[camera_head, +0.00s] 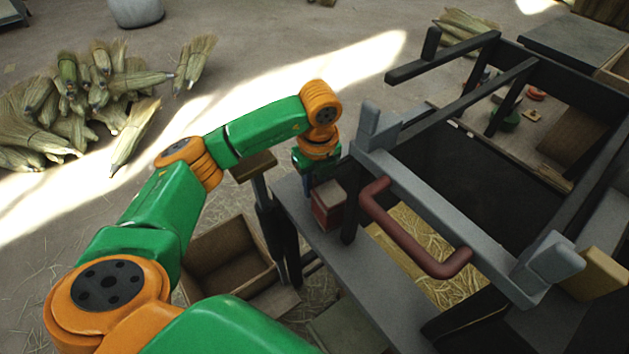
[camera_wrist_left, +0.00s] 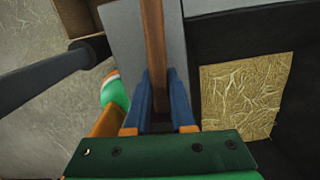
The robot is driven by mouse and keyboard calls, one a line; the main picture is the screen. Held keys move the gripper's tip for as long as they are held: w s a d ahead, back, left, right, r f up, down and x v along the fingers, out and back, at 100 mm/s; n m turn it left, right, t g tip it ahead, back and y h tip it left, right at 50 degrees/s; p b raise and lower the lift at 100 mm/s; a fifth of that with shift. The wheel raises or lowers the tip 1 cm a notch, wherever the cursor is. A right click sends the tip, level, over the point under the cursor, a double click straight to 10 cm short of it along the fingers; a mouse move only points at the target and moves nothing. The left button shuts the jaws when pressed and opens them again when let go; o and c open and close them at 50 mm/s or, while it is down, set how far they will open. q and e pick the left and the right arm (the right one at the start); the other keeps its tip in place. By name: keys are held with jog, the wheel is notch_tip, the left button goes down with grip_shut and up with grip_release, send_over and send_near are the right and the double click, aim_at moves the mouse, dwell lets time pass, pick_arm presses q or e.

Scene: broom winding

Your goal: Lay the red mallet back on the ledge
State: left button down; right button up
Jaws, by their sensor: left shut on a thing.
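In the left wrist view my left gripper (camera_wrist_left: 158,88) is shut on the mallet's brown wooden handle (camera_wrist_left: 154,38), which runs away between the blue fingers. The grey ledge (camera_wrist_left: 122,35) lies behind the handle in that view. I cannot tell whether the mallet head touches the ledge. My right gripper is not in view.
A dark frame with a grey crossbar (camera_head: 440,210) and a dark red handle (camera_head: 410,240) stands right of the mallet. A dark post with a wooden top (camera_head: 253,165) and an open wooden box (camera_head: 235,250) are left of the ledge. Broom heads (camera_head: 75,100) lie far left.

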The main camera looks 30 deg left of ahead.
pick_arm(q)
jog(key=shift+f, duration=0.25)
jog(key=c, duration=0.7)
grip_release()
